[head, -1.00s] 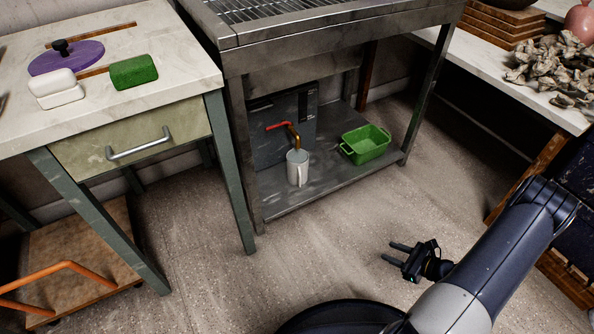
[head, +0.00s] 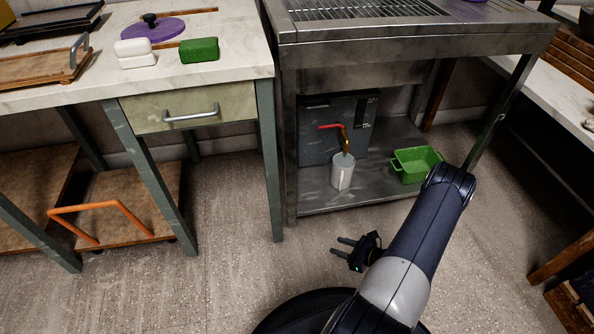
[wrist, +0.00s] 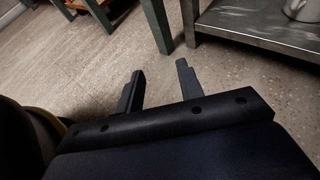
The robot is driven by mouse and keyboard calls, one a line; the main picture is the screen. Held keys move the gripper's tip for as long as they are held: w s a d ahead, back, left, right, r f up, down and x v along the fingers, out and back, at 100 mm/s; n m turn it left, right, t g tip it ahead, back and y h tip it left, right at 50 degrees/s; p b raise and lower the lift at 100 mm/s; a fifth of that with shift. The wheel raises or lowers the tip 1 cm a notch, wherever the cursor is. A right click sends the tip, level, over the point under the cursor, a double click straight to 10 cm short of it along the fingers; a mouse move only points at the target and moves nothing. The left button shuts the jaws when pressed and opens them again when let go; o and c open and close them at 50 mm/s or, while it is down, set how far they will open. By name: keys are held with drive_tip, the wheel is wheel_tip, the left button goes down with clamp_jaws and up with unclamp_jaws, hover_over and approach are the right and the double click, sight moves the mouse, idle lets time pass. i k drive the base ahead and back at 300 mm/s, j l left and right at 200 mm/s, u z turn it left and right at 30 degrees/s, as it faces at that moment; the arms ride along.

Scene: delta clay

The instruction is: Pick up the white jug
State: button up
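The white jug (head: 342,172) stands upright on the lower steel shelf, under a copper spout with a red handle (head: 330,127). In the wrist view only the lower part of the jug (wrist: 302,10) shows, at the top right corner. My gripper (head: 342,246) is open and empty, low over the floor in front of the shelf and apart from the jug. In the wrist view its two fingers (wrist: 158,82) stand spread with only floor between them.
A green tub (head: 416,165) sits on the shelf (head: 312,205) right of the jug, and a grey box (head: 312,150) stands behind it. Steel legs flank the shelf. A drawer table (head: 190,108) stands left. The floor before the shelf is clear.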

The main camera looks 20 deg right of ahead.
sight(343, 165)
drive_tip(key=i+l+u, duration=0.15)
drive_tip(key=l+u, duration=0.25)
drive_tip(key=l, duration=0.65)
drive_tip(key=l+u, duration=0.4)
drive_tip(key=l, duration=0.65)
